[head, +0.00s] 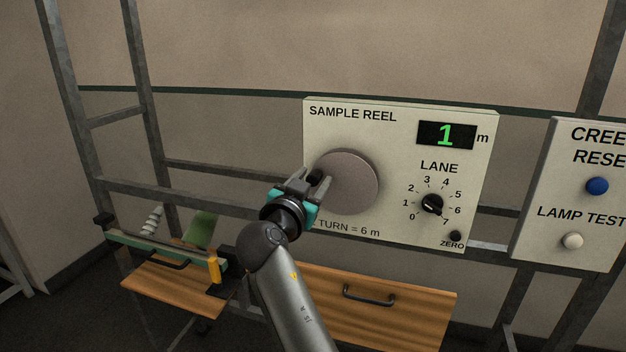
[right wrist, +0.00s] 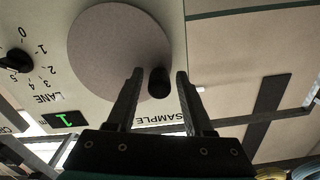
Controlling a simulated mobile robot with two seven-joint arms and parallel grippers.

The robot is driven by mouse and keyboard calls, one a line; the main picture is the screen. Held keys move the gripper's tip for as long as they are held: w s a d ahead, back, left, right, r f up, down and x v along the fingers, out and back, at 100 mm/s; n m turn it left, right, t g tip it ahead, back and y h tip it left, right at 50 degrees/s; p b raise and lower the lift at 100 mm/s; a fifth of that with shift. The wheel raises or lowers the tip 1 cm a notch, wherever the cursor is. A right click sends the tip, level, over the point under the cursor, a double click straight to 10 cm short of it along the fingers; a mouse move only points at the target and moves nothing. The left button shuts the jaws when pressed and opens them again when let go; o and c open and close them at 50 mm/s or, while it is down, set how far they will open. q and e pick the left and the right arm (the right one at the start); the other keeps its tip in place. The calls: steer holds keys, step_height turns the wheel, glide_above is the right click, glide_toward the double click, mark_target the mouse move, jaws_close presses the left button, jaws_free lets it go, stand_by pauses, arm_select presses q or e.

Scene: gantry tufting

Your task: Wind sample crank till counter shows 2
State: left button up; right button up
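The sample reel panel (head: 400,235) has a round grey crank disc (head: 352,185) with a black crank knob (head: 315,177) near its left edge. The counter (head: 446,135) shows a green 1, with "m" beside it. My right gripper (head: 306,181) is at the disc's left side. In the right wrist view, the knob (right wrist: 159,83) stands between the two fingers of the right gripper (right wrist: 160,75), with a visible gap to the right finger; the fingers are open. The counter also shows in that view (right wrist: 64,119). My left gripper is not in view.
The black lane dial (head: 432,204) and the zero button (head: 455,236) are right of the disc. Another panel (head: 565,235) with blue and white buttons stands further right. Below are a wooden drawer front (head: 400,312) and, at left, a wooden surface (head: 165,287) with small items.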

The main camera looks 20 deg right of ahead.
jaws_close()
steer(key=shift+d+r, duration=0.1)
stand_by(1.0)
